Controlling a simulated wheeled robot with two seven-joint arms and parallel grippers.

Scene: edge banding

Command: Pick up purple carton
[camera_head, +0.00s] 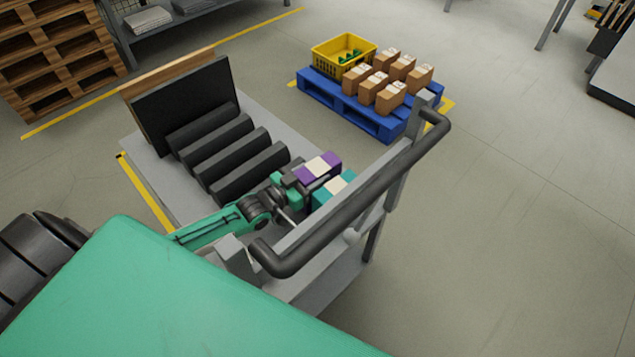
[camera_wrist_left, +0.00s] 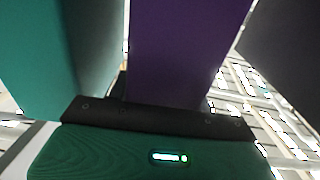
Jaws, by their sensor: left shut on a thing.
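The purple carton (camera_head: 317,168) has a white label band on top and sits at the right side of the cart, behind its handle, in the head view. My left gripper (camera_head: 291,185) reaches in from the left and is shut on the carton. In the left wrist view the purple carton (camera_wrist_left: 187,55) fills the middle, in front of the gripper's palm. A teal carton (camera_head: 333,188) with a white label stands right beside the purple one, nearer the handle. A teal face (camera_wrist_left: 62,50) also shows at the left of the wrist view. My right gripper is not in view.
The grey cart (camera_head: 143,163) carries several dark slanted dividers (camera_head: 219,152) and an upright black panel (camera_head: 187,103). Its dark handle (camera_head: 372,194) crosses in front of the cartons. A blue pallet (camera_head: 340,101) with brown boxes and a yellow crate (camera_head: 322,58) lies beyond.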

